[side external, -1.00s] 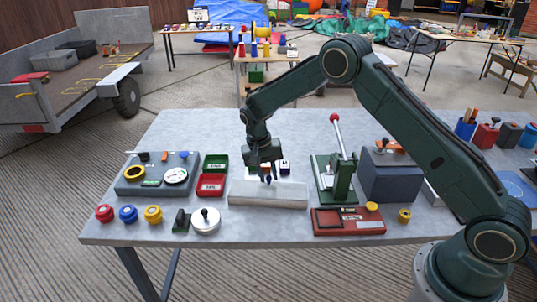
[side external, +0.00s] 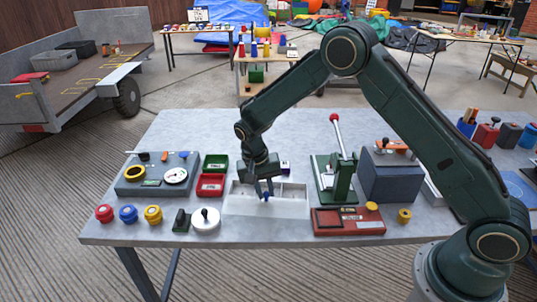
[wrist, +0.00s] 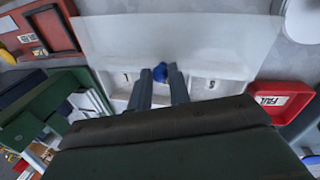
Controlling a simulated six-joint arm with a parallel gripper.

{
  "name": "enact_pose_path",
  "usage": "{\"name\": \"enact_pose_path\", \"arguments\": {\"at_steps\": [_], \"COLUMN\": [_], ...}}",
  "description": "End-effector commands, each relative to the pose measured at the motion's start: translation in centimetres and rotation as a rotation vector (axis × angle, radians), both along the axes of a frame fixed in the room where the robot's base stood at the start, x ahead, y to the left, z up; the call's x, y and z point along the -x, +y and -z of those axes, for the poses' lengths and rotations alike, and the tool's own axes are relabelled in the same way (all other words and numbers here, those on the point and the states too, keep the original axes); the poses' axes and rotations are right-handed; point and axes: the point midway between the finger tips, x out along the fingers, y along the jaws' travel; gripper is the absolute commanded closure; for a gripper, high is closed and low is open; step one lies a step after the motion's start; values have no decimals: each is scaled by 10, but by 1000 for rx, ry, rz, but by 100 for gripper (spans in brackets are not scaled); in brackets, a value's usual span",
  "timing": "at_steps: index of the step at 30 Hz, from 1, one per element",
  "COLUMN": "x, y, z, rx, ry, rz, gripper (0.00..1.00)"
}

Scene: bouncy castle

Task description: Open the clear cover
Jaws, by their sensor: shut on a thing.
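The clear cover (wrist: 210,42) is a pale, translucent panel with a small blue knob (wrist: 160,72) at its edge. In the side view the cover (side external: 262,210) lies toward the front of a pale box (side external: 229,188). Behind it the box's open compartments show; in the wrist view the compartments (wrist: 212,88) carry small labels. My gripper (side external: 265,193) is shut on the blue knob, its fingers on either side of it. In the wrist view my gripper (wrist: 158,80) points at the knob. Whether the cover is tilted or flat is unclear.
A red tray (side external: 210,185) and a green tray (side external: 215,162) stand left of the box. A green lever press (side external: 335,180) stands close on the right, with a red-and-black case (side external: 348,220) in front. A silver lidded pot (side external: 205,220) sits front left.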

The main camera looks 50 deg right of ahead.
Motion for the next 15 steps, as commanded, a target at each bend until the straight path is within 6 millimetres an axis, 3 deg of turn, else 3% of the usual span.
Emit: {"name": "enact_pose_path", "arguments": {"at_steps": [7,8,11,15], "x": [0,0,0,0], "y": [0,0,0,0], "z": [-1,-1,-1,0], "rx": [2,1,1,1], "ry": [-2,-1,-1,-1], "rz": [3,3,3,2], "gripper": [100,79,59,59]}}
